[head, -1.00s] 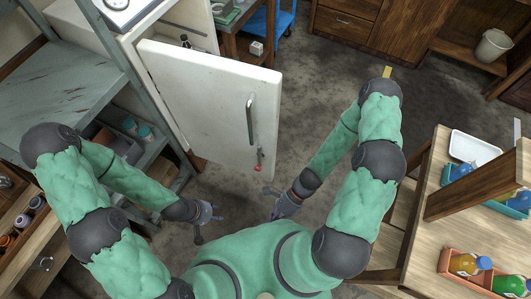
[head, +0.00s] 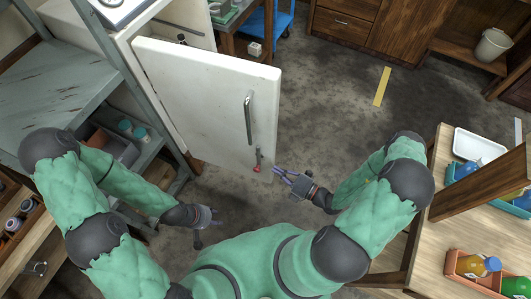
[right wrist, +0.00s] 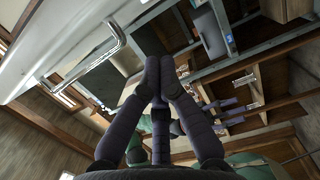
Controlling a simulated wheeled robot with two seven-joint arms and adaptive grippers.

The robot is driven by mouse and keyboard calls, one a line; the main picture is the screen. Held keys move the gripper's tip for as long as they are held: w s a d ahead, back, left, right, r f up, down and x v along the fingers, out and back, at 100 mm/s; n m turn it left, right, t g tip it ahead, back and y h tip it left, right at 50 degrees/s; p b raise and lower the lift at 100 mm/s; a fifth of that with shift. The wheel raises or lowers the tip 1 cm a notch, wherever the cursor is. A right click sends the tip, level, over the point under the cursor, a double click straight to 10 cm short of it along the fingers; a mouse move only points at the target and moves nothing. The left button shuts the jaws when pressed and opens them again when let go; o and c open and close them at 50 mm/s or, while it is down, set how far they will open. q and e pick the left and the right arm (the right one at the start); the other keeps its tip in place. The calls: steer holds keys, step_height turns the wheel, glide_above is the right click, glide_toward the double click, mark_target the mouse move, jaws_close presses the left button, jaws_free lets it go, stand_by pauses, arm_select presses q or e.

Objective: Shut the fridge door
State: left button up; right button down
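The white fridge door (head: 205,100) stands wide open in the head view, with a grey bar handle (head: 249,117) near its right edge and a small red-tipped piece (head: 257,168) below it. The door's inner side is hidden. My right gripper (head: 280,172) is just right of the door's lower right corner; contact cannot be made out. Its fingers look spread in the head view, with nothing between them. In the right wrist view, the handle (right wrist: 88,50) shows at upper left, beyond the fingers. My left gripper (head: 207,226) is open and empty, low and left of the door.
A grey metal shelf rack (head: 60,85) stands left of the fridge. A wooden table (head: 420,240) with trays and bottles is at right, close to my right arm. The dark floor (head: 330,100) right of the door is clear, with a yellow strip (head: 382,87) on it.

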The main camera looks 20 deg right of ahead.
mark_target(259, 148)
steer(key=w, duration=0.3)
steer(key=w+a+b, duration=0.1)
steer(key=w, duration=0.2)
steer(key=w+a+b, duration=0.1)
steer(key=w, duration=0.2)
steer(key=shift+w, duration=0.1)
stand_by(0.3)
